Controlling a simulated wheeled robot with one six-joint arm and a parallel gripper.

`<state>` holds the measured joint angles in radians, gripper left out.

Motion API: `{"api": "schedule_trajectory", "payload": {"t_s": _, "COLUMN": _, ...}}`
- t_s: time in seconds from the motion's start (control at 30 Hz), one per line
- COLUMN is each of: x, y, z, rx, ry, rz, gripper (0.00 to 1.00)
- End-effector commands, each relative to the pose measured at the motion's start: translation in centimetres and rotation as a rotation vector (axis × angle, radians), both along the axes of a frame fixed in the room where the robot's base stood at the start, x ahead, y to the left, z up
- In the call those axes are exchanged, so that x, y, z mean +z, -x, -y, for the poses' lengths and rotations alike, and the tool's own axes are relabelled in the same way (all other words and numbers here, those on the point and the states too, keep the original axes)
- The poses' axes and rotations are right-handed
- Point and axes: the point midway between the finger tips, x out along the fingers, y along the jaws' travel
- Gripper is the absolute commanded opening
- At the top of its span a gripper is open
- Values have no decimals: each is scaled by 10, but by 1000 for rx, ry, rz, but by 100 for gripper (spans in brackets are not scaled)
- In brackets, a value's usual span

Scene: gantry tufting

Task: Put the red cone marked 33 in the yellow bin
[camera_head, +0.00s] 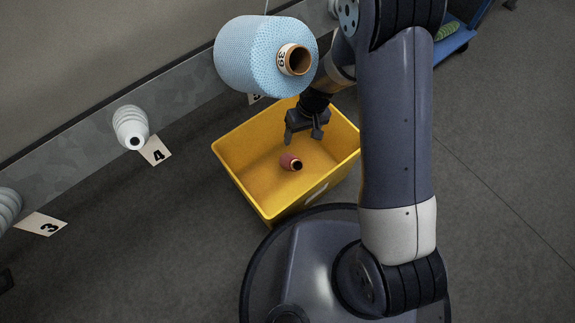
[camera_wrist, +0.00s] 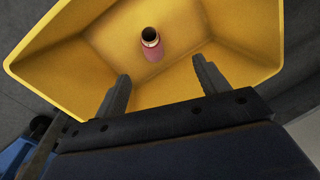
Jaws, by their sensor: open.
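A small red cone (camera_head: 291,162) with a dark open end lies inside the yellow bin (camera_head: 240,187), on its floor. No number can be read on it. It also shows in the wrist view (camera_wrist: 153,46), beyond my fingertips and apart from them. My gripper (camera_head: 303,141) is over the bin, above the cone. Its two fingers are apart with nothing between them, as the wrist view also shows (camera_wrist: 160,72). The bin's walls surround the cone in the wrist view (camera_wrist: 75,82).
A large light-blue cone marked 39 (camera_head: 250,57) sticks out from the wall rail (camera_head: 185,97) above the bin. An empty-looking grey-white holder (camera_head: 130,124) is beside label 4 (camera_head: 155,152). Label 3 (camera_head: 41,224) is further left. A blue cart (camera_head: 455,42) stands back right. Floor at right is clear.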

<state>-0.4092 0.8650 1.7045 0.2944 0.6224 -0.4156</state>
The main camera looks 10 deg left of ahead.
Motion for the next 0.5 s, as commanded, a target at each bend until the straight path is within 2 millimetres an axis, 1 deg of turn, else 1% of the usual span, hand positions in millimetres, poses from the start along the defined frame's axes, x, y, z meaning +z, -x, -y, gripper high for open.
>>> {"api": "schedule_trajectory", "payload": {"t_s": 0.07, "x": 4, "y": 0, "z": 0, "rx": 0, "ry": -1, "rz": 1, "gripper": 70}}
{"api": "schedule_trajectory", "payload": {"t_s": 0.13, "x": 12, "y": -1, "z": 1, "rx": 0, "ry": -1, "rz": 1, "gripper": 70}}
{"api": "schedule_trajectory", "payload": {"t_s": 0.4, "x": 57, "y": -6, "z": 8, "rx": -1, "ry": -1, "rz": 3, "gripper": 70}}
{"api": "schedule_trajectory", "payload": {"t_s": 0.5, "x": 68, "y": -7, "z": 9, "rx": -1, "ry": 0, "rz": 1, "gripper": 70}}
